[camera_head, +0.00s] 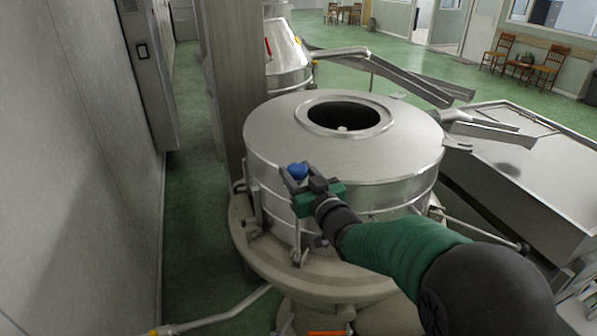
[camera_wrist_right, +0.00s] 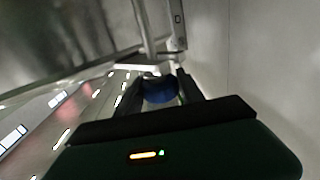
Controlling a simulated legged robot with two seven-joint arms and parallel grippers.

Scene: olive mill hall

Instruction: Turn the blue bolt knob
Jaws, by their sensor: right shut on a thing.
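The blue bolt knob (camera_head: 297,170) sits at the near left edge of a large round steel vessel (camera_head: 270,140). My right gripper (camera_head: 296,178) has its fingers on either side of the knob and is shut on it. In the right wrist view the blue knob (camera_wrist_right: 160,90) shows between the two dark fingers (camera_wrist_right: 160,92). The lower part of the knob is hidden by the gripper. My left gripper is not in view.
The vessel has a round opening (camera_head: 384,118) in its lid. A grey post (camera_head: 232,60) stands close behind it at the left, and a pale wall (camera_head: 85,130) runs along the left. A steel trough (camera_head: 530,165) stands at the right. Green floor (camera_head: 190,190) is clear between wall and vessel.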

